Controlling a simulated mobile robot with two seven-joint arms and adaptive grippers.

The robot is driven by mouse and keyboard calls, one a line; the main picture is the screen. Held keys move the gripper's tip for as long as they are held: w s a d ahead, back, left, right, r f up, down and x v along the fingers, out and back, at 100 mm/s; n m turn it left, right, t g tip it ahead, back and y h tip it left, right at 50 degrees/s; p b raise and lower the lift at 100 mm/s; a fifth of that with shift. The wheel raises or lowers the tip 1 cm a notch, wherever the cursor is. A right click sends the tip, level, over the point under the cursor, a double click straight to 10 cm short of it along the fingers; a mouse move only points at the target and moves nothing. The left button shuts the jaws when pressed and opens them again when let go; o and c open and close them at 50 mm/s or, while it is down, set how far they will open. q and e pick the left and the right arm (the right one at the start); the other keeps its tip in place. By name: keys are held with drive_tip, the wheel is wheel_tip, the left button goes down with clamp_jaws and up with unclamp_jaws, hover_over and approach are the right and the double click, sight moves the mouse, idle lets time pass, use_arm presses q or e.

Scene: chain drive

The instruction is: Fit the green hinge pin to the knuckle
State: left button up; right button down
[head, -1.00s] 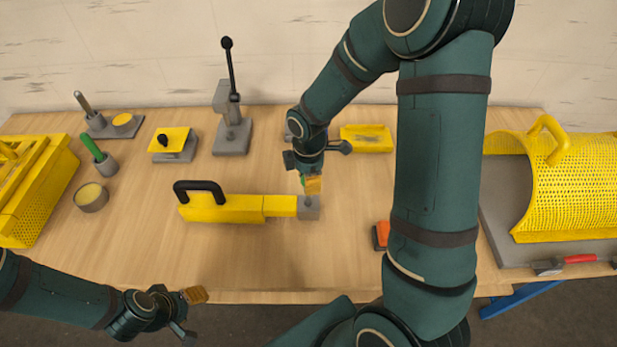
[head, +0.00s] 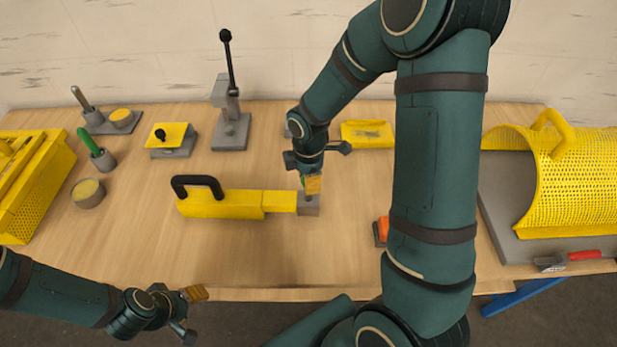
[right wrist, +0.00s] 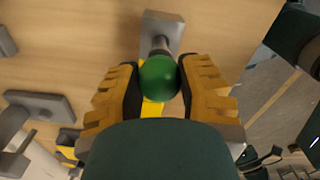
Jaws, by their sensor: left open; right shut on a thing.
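The green hinge pin (right wrist: 160,77) shows its round green head in the right wrist view, with a short metal shank beyond it. My right gripper (right wrist: 158,85) is shut on the green head, one finger on each side. In the head view that gripper (head: 312,184) is just above the knuckle (head: 309,207), the grey block at the right end of the yellow bar. The knuckle also shows beyond the shank in the right wrist view (right wrist: 165,28). I cannot tell whether the shank is inside it. My left gripper (head: 193,312) is open and empty at the table's front edge.
The yellow bar (head: 228,206) has a black handle. A lever press (head: 231,130), a green-handled tool in a cup (head: 102,160) and a round tin (head: 88,194) stand left. A yellow tray (head: 367,134) lies behind; a perforated yellow guard (head: 565,185) is right.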

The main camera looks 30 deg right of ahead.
drive_tip(key=shift+f+b, duration=1.6)
drive_tip(key=shift+f, duration=0.5)
drive_tip(key=c, duration=0.6)
unclamp_jaws()
wheel_tip(320, 180, up, 12)
drive_tip(key=shift+r, duration=0.1)
